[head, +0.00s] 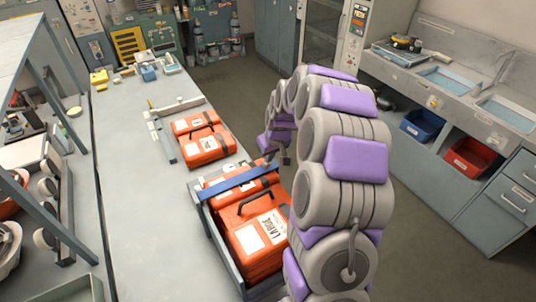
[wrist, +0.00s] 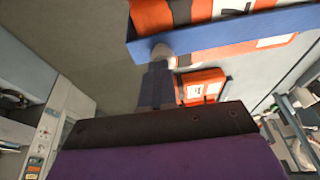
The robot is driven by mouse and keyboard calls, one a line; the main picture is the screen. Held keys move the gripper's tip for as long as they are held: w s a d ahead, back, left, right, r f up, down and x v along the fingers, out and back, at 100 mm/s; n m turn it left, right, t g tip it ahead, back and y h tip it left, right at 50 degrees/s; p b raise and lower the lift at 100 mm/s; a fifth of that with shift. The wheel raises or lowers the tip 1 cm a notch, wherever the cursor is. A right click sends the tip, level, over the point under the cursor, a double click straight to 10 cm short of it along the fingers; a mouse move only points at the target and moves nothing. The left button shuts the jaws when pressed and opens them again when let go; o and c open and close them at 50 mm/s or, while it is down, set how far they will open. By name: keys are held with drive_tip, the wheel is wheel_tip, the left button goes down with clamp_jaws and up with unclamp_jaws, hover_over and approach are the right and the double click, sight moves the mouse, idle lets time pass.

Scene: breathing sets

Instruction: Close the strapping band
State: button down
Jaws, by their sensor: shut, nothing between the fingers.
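The blue strapping band (head: 238,181) lies across the orange case (head: 262,235), which sits in a grey tray (head: 222,245) on the workbench. One end of the band sticks out toward my arm. In the wrist view the band (wrist: 220,36) spans the upper right as a long flat strip, with orange case surface behind it. My gripper (head: 274,150) hangs just beyond the band's right end, shut and empty. In the wrist view its tip (wrist: 160,54) appears close to the band's left end; I cannot tell whether they touch.
A second orange case (head: 200,142) lies farther back on the bench, by a grey rail or tray edge. Yellow and blue items (head: 148,73) stand at the far end. The floor right of the bench is open up to the sink counter (head: 450,90). Shelving (head: 45,150) borders the left.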

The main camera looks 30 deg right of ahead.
drive_tip(key=shift+s+a+f, duration=0.1)
drive_tip(key=shift+f, duration=0.05)
drive_tip(key=r, duration=0.2)
drive_tip(key=r+p, duration=0.1)
drive_tip(key=r, duration=0.1)
drive_tip(key=shift+w, duration=0.25)
drive_tip(key=d+v, duration=0.1)
drive_tip(key=v, duration=0.9)
drive_tip(key=s+a+f+n+g+b, duration=0.1)
drive_tip(key=s+a+f+g+b, duration=0.2)
drive_tip(key=s+a, duration=1.35)
drive_tip(key=s+a+f+g+b, duration=0.1)
drive_tip(key=s+a+f+b, duration=0.1)
drive_tip(key=s, duration=0.7)
drive_tip(key=s+a+f+g+b, duration=0.1)
drive_tip(key=s+a+f+b, duration=0.1)
drive_tip(key=s, duration=0.8)
drive_tip(key=shift+a+f+m, duration=0.25)
drive_tip(key=shift+f+m, duration=0.15)
drive_tip(key=shift+f, duration=0.1)
drive_tip(key=shift+s, duration=0.15)
